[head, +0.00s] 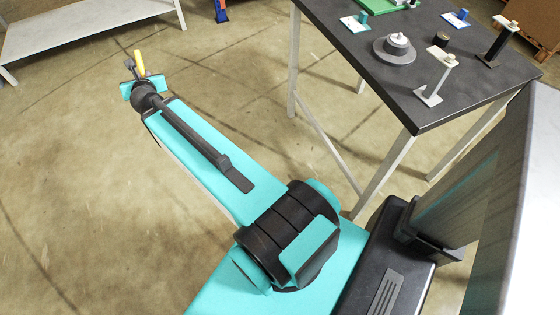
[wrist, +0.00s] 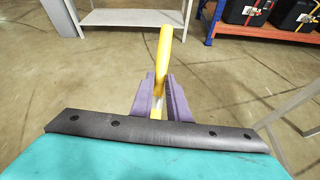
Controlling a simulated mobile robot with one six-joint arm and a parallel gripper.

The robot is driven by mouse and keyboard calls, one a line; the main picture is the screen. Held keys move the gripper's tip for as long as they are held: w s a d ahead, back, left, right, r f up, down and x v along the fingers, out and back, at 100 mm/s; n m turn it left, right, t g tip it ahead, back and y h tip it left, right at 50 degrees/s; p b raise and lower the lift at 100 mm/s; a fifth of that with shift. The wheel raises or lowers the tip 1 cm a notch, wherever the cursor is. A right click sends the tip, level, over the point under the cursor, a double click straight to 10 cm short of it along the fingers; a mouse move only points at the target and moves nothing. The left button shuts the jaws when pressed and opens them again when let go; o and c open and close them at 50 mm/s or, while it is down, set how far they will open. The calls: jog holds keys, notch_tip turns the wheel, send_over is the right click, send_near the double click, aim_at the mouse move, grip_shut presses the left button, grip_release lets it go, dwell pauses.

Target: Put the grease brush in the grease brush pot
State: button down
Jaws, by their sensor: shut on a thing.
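The grease brush shows as a yellow handle (wrist: 162,58) standing up between my fingers in the wrist view; it also shows small in the head view (head: 139,62). My gripper (wrist: 160,103), with purple fingers, is shut on it and holds it over open floor, away from the tables. In the head view my gripper (head: 137,76) is at the end of the outstretched arm, at the upper left. The bristle end cannot be made out. I cannot pick out the grease brush pot for sure; a small dark round thing (head: 441,40) stands on the dark table.
The dark-topped table (head: 360,70) at right bears a grey round flanged part (head: 394,50), a pale bracket (head: 434,80) and several small blocks. A light low table (head: 60,35) is at upper left. Orange-and-blue shelving (wrist: 262,35) holds black boxes. Floor around my gripper is clear.

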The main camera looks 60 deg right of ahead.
jog(key=s+d+f+m+g+h+b, duration=0.1)
jog(key=s+d+f+m+g+b, duration=0.5)
jog(key=s+f, duration=0.6)
jog(key=s+d+f+m+g+b, duration=0.2)
jog(key=s+d+f+b, duration=0.4)
jog(key=f, duration=1)
jog(key=s+d+f+m+g+h+b, duration=0.1)
jog(key=s+d+f+m+g+b, duration=0.25)
jog(key=s+d+f, duration=0.7)
jog(key=s+a+f+m+g+y+b, duration=0.1)
jog(key=s+a+f+m+y+b, duration=0.1)
jog(key=s+f, duration=0.9)
jog(key=s+a+f+m+g+y+b, duration=0.1)
jog(key=s+a+f+m+y+b, duration=0.1)
jog(key=s+f+m+b, duration=0.4)
jog(key=s+a+f+m+g+y+b, duration=0.2)
jog(key=s+a+f+m+y+b, duration=0.1)
jog(key=s+f, duration=1.3)
jog(key=shift+s+a+f+m+b, duration=0.2)
jog(key=shift+s+a+m+b, duration=0.25)
jog(key=shift+s+b, duration=0.2)
jog(key=shift+s+a+f+m+b, duration=0.2)
jog(key=shift+s+a+m+b, duration=0.2)
jog(key=shift+s+b, duration=0.15)
jog(key=shift+s+a+f, duration=0.25)
jog(key=shift+s+f, duration=0.1)
jog(key=shift+s, duration=0.15)
